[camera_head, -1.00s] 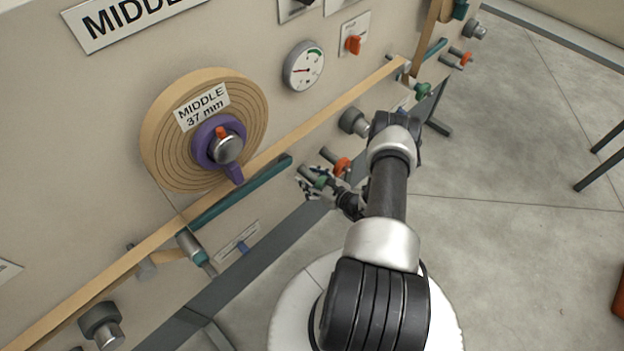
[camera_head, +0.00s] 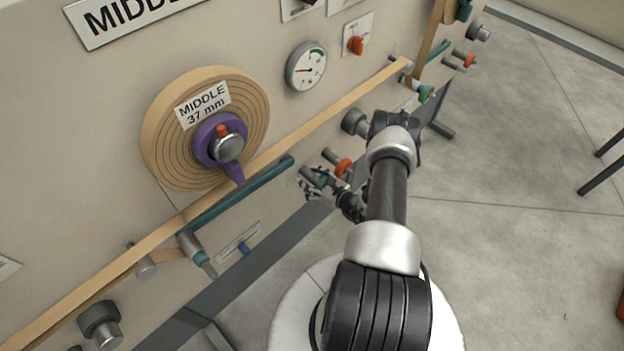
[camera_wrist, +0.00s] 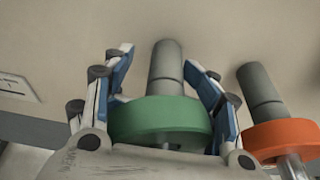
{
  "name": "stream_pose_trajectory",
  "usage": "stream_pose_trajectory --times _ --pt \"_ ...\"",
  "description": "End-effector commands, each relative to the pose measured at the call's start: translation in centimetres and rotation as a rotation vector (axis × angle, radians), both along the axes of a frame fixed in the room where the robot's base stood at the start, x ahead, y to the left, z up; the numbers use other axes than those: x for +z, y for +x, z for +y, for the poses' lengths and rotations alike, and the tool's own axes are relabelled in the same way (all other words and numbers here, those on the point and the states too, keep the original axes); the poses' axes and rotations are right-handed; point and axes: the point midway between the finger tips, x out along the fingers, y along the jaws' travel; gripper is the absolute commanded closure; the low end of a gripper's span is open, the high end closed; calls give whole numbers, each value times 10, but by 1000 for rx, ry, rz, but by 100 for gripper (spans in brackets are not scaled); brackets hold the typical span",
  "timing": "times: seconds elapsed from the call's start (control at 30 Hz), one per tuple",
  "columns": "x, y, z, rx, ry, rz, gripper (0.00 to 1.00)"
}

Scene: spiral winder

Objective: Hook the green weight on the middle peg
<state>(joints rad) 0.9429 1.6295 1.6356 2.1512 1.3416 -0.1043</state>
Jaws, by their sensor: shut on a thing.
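In the wrist view the green weight (camera_wrist: 160,121) is a thick round disc between the two blue-and-white fingers of my gripper (camera_wrist: 159,64), which is shut on it. A grey peg (camera_wrist: 165,68) runs from the disc's far side toward the panel; I cannot tell whether the disc is still seated on it. In the head view my gripper (camera_head: 311,187) is low at the panel, and the green weight (camera_head: 321,178) is partly hidden by the fingers. The middle station has a tan roll (camera_head: 163,150) labelled "MIDDLE 37 mm" with a purple hub. I cannot tell which peg is the middle one.
An orange weight (camera_wrist: 283,139) is on a neighbouring peg close to my right finger; it also shows in the head view (camera_head: 344,168). A teal bar (camera_head: 240,193) and a tan strip (camera_head: 330,108) cross the panel nearby. Open floor (camera_head: 500,240) lies to the right.

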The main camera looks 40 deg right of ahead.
Motion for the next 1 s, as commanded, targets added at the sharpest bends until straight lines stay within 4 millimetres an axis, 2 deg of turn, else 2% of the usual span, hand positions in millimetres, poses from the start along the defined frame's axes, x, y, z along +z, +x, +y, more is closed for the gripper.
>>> stream_pose_trajectory --times 0.03,0.07,0.1,0.7,1.0 --pt "15 13 -6 7 -23 -38 100" --pt "15 13 -7 7 -23 -38 100" --pt "15 13 -7 7 -23 -38 46" --pt "15 13 -6 9 -25 -38 6" --pt "14 11 -6 9 -24 -37 6"
